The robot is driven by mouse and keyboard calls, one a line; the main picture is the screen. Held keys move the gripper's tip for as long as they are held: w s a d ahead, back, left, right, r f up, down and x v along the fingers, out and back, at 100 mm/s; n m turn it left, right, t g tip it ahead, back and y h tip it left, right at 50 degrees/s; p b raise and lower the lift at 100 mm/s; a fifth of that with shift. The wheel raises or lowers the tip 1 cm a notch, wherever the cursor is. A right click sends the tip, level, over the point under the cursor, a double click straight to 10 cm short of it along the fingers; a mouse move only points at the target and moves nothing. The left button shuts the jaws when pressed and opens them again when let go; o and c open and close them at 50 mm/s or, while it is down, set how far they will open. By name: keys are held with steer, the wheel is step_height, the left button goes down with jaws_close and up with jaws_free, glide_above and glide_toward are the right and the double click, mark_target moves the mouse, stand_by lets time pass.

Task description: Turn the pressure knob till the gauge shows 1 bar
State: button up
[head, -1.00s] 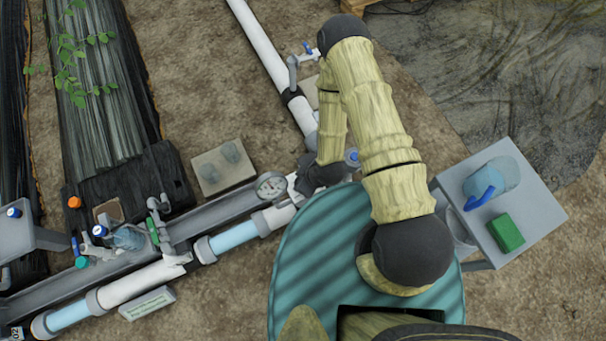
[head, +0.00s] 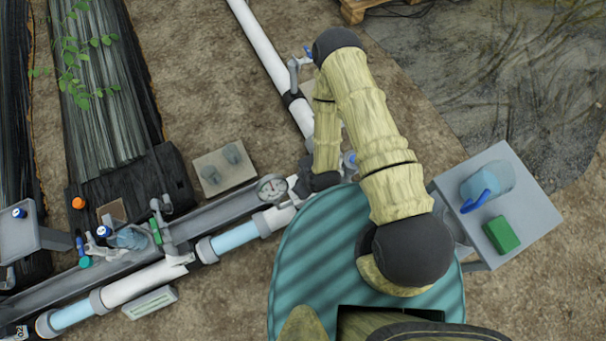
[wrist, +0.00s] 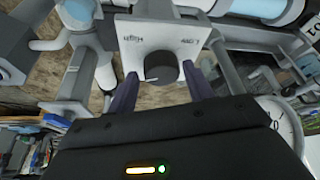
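The dark pressure knob (wrist: 160,73) sits on a pale plate (wrist: 150,42) marked High and Low, which shows upside down in the wrist view. My gripper (wrist: 163,90) is open, with one purple-grey finger on each side of the knob and a visible gap to each. I cannot tell how deep the fingertips reach along it. The round white gauge (head: 271,188) stands on the pipe just left of my gripper in the head view. Part of its dial (wrist: 282,122) shows at the right of the wrist view; its reading is not legible. My arm hides the knob in the head view.
White pipes with valves run along a grey channel (head: 222,211). A small valve with a blue handle (head: 349,160) is close by my gripper. A grey side table (head: 540,214) holds a jug (head: 488,184) and a green block (head: 502,234). Bare soil lies around.

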steer(key=shift+o, duration=0.4)
steer(key=shift+r, duration=0.25)
steer(key=p+v, duration=1.1)
steer(key=v, duration=0.6)
steer(key=shift+d+f, duration=0.1)
